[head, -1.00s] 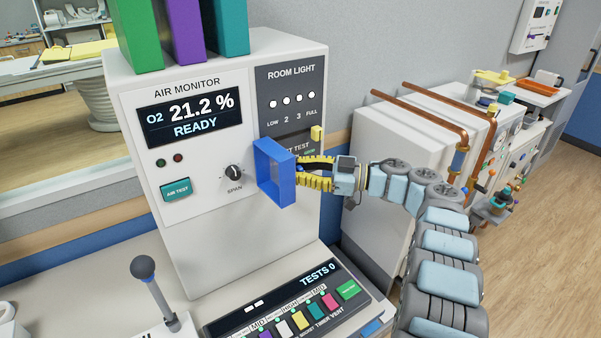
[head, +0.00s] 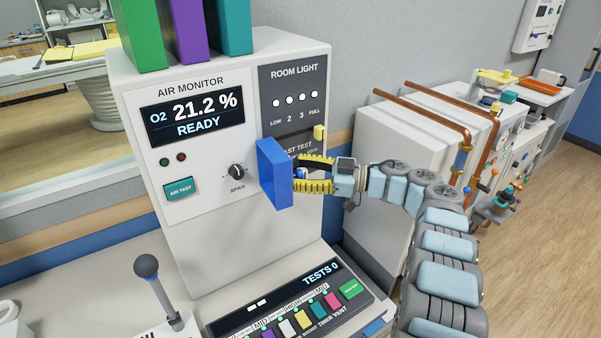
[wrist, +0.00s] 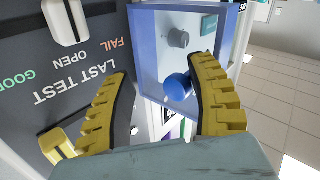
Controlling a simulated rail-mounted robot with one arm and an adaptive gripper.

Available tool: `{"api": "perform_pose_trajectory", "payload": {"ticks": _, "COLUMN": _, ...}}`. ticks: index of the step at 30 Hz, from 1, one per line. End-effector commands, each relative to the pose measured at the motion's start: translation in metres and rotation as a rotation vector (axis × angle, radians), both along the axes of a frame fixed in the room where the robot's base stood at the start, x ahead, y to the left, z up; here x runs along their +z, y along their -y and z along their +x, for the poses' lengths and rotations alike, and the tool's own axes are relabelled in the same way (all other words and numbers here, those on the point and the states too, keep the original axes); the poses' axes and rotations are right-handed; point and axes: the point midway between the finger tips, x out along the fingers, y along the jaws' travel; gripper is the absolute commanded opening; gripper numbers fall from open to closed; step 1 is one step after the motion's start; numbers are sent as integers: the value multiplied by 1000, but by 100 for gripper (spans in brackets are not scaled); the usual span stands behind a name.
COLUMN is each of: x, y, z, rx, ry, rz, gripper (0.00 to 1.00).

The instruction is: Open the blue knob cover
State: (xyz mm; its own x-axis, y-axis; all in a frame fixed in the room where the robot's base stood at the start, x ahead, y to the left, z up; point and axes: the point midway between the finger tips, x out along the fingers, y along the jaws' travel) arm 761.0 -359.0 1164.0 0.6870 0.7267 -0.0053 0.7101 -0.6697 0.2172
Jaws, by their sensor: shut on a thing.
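The blue knob cover (head: 275,173) is a blue-framed box standing out from the monitor's front panel, right of the black SPAN knob (head: 237,171). The SPAN knob is uncovered in the head view. In the wrist view the cover (wrist: 150,88) has a clear pane, with the grey knob (wrist: 178,39) visible through it. A round blue grip (wrist: 178,87) sits on the cover, beside the right finger. My gripper (head: 315,174) is at the cover's right side, its yellow fingers straddling the grip (wrist: 165,98). Exact finger contact is hard to see.
The air monitor (head: 200,250) fills the middle. A yellow handle (wrist: 55,145) on the LAST TEST panel is close to my left finger. A joystick (head: 147,268) and a button console (head: 300,305) are below. Green, purple and teal binders (head: 184,35) stand on top.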

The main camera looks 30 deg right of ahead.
Motion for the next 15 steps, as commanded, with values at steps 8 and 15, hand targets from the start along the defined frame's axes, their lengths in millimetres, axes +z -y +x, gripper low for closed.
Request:
{"api": "perform_pose_trajectory", "payload": {"ticks": 8, "x": 20, "y": 0, "z": 1, "rx": 1, "ry": 10, "rz": -3, "gripper": 54}}
{"api": "perform_pose_trajectory", "payload": {"ticks": 15, "x": 48, "y": 0, "z": 0, "rx": 0, "ry": 12, "rz": 0, "gripper": 54}}
